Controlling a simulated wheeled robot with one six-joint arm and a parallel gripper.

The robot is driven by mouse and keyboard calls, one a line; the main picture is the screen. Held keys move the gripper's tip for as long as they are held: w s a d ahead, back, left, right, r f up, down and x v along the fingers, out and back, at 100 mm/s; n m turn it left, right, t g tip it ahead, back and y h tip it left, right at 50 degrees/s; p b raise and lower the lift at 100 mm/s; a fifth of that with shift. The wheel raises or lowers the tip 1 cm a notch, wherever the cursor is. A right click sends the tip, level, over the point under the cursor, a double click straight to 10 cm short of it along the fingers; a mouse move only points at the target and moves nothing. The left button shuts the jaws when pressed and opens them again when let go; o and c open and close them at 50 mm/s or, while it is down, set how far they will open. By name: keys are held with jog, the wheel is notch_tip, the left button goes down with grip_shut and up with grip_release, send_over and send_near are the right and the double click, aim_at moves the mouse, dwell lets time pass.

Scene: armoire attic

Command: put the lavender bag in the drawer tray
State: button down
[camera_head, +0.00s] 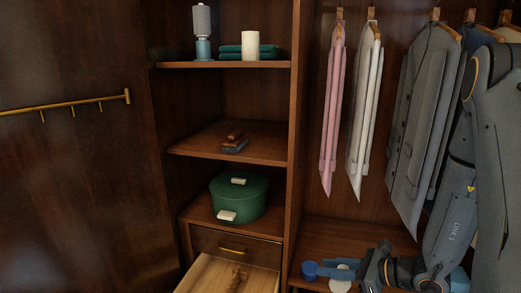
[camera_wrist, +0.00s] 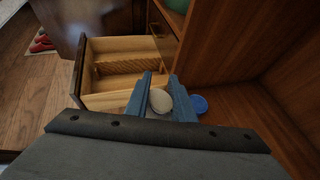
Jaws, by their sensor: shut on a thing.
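My gripper (camera_wrist: 160,94) has its two blue fingers closed on a pale, rounded thing, which I take to be the lavender bag (camera_wrist: 160,101). In the head view my gripper (camera_head: 338,271) is low at the right, over the armoire floor, and the pale bag (camera_head: 341,285) shows partly beside the fingers. The open drawer (camera_head: 208,273) is left of my gripper. In the wrist view the drawer (camera_wrist: 104,101) shows pale wood inside and a brown ribbed strip or tray (camera_wrist: 133,67) across it. The bag is outside the drawer.
A round blue thing (camera_wrist: 199,104) lies just right of my fingers; it also shows in the head view (camera_head: 310,270). A green lidded box (camera_head: 239,198) stands above the drawers. A closed drawer front (camera_head: 235,247) is above the open one. Clothes (camera_head: 424,120) hang at right.

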jog(key=shift+s+a+r+p, duration=0.1)
jog(key=shift+r+p, duration=2.4)
jog(key=shift+p, duration=1.55)
jog(key=shift+m+t+h, duration=1.8)
jog(key=shift+m+h, duration=0.3)
jog(key=shift+m, duration=0.4)
